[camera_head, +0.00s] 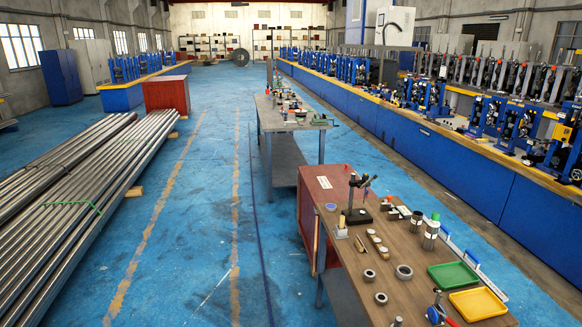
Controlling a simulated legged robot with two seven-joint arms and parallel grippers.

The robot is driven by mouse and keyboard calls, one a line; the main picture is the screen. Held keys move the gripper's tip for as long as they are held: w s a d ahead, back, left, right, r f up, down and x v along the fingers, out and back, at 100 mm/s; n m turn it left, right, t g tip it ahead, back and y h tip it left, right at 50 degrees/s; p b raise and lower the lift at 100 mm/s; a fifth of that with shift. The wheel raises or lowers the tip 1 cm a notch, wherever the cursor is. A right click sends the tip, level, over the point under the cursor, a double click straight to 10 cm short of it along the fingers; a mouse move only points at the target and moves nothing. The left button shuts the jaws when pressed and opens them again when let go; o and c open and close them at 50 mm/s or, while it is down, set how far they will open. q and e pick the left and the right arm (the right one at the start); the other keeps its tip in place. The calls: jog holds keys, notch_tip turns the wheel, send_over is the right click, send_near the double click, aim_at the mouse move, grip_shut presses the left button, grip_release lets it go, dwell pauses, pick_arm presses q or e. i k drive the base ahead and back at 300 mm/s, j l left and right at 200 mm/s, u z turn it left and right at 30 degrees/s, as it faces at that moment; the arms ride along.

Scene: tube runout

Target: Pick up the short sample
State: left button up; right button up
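Neither of my grippers is in view. The workbench (402,307) at the lower right holds several tube pieces. Two upright metal tube pieces stand near its right side, a smaller one (417,219) and a bigger one (430,236). Three short metal rings lie nearer: one at the left (369,275), a wider one to its right (404,271), and one closer to me (380,298). I cannot tell which of these is the short sample.
A dark stand (357,215) stands at the bench's far end. A green tray (453,275) and a yellow tray (477,304) lie at its right. A red-and-blue tool (438,313) is at the near edge. Long steel tubes (90,210) lie at left; blue floor between is clear.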

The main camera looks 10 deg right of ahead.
aim_at(416, 221)
jog(key=i+z, duration=0.1)
jog(key=i, duration=0.45)
jog(key=i+j, duration=0.1)
jog(key=i, duration=0.45)
jog(key=i+j+z, duration=0.15)
jog(key=i, duration=0.4)
jog(key=i+j+z, duration=0.1)
jog(key=i, duration=0.45)
jog(key=i+j+z, duration=0.15)
jog(key=i+z, duration=0.25)
jog(key=i+j+z, duration=0.65)
jog(key=z, duration=0.15)
jog(key=i+j+z, duration=0.4)
jog(key=i+j, duration=0.25)
jog(key=i, duration=0.2)
jog(key=z, duration=0.05)
